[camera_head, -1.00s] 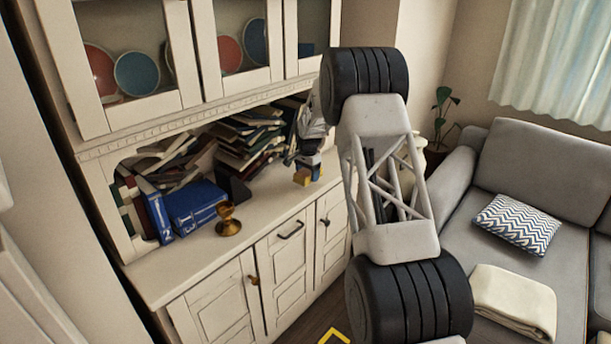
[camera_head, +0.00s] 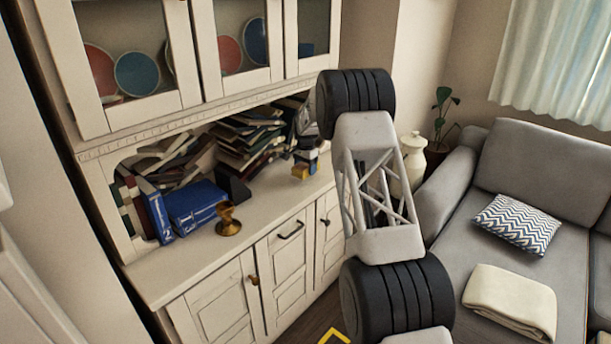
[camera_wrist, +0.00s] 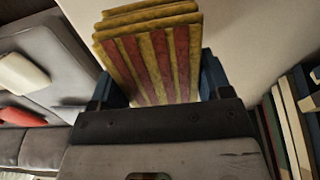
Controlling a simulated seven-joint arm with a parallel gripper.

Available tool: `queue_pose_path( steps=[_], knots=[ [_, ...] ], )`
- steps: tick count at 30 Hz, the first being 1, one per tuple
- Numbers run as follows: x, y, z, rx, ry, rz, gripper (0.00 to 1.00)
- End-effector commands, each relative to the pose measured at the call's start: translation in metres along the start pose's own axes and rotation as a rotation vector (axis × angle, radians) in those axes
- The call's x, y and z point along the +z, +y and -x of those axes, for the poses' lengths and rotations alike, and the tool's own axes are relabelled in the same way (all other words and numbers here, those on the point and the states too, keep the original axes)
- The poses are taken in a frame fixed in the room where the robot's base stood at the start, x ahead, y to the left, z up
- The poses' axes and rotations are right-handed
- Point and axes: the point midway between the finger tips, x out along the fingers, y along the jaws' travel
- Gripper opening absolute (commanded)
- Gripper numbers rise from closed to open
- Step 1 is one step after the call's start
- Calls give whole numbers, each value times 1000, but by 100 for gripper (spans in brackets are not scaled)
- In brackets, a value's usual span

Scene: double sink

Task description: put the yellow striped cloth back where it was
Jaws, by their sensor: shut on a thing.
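The folded yellow cloth with red stripes (camera_wrist: 155,55) shows large in the wrist view, its layers stacked and its front edge between my blue fingers. My gripper (camera_wrist: 157,84) is shut on it. In the head view the cloth is a small yellow patch (camera_head: 299,173) below my gripper (camera_head: 306,160), over the right end of the cabinet's counter (camera_head: 262,212). I cannot tell how high it is above the counter. My own arm hides part of the cabinet's right end.
Piled books (camera_head: 245,140) fill the niche behind the counter, with blue binders (camera_head: 195,205) and a brass goblet (camera_head: 228,222) to the left. A white jar (camera_head: 412,160) stands right of my arm. The sofa (camera_head: 540,170) is at right. The counter's front edge is bare.

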Motion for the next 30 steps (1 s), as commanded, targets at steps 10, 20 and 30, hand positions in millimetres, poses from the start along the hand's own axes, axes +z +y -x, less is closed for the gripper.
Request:
queue_pose_path(
  steps=[10,20,30],
  knots=[
    [0,0,-21,1,0,0,53],
    [0,0,-36,0,0,0,53],
    [0,0,-38,0,0,0,53]
  ],
)
